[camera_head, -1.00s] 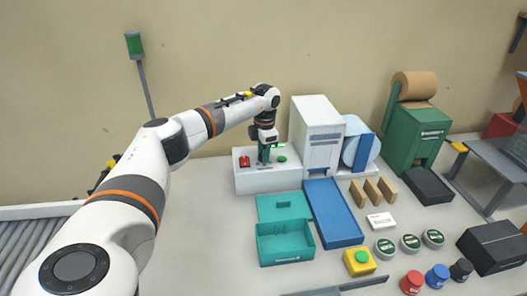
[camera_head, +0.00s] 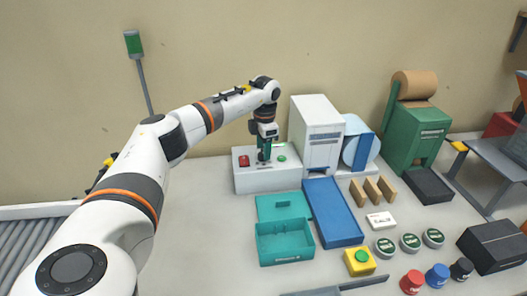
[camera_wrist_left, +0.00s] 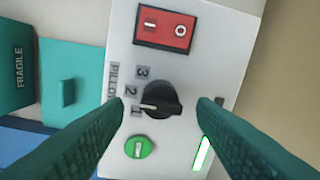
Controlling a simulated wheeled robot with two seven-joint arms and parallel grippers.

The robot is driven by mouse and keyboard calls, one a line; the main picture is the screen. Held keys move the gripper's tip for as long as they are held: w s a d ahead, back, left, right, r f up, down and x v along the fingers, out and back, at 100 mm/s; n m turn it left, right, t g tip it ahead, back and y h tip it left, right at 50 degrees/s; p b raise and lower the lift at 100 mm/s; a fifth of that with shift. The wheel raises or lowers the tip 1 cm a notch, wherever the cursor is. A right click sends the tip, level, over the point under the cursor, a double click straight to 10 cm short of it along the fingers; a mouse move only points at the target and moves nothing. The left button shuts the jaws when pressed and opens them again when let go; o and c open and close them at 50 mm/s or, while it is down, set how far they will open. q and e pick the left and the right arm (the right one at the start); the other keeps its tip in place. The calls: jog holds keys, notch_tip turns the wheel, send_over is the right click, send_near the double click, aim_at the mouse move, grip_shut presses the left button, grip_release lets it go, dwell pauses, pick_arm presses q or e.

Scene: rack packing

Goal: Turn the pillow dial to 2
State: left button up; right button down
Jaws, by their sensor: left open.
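The pillow dial (camera_wrist_left: 161,100) is a black knob on the white control box (camera_head: 268,180), marked 3, 2 and 1 beside the word PILLOW. Its white pointer line faces left in the left wrist view, close to the 1. My left gripper (camera_head: 265,155) is over the box top. In the wrist view its open green fingers (camera_wrist_left: 160,104) are on either side of the knob, with gaps between them and it. In the head view the gripper hides the dial. My right gripper is not in view.
A red rocker switch (camera_wrist_left: 179,25) and a green button (camera_wrist_left: 139,147) flank the dial. A lit green strip (camera_wrist_left: 203,152) is near one finger. A white machine (camera_head: 318,135) stands right of the box; a teal box (camera_head: 285,243) and blue tray (camera_head: 333,212) lie in front.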

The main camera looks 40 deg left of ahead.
pick_arm(q)
notch_tip(320, 180, up, 10)
jog(key=b, duration=0.1)
jog(key=shift+s+d, duration=0.15)
jog(key=shift+d, duration=0.2)
jog(key=shift+r, duration=0.1)
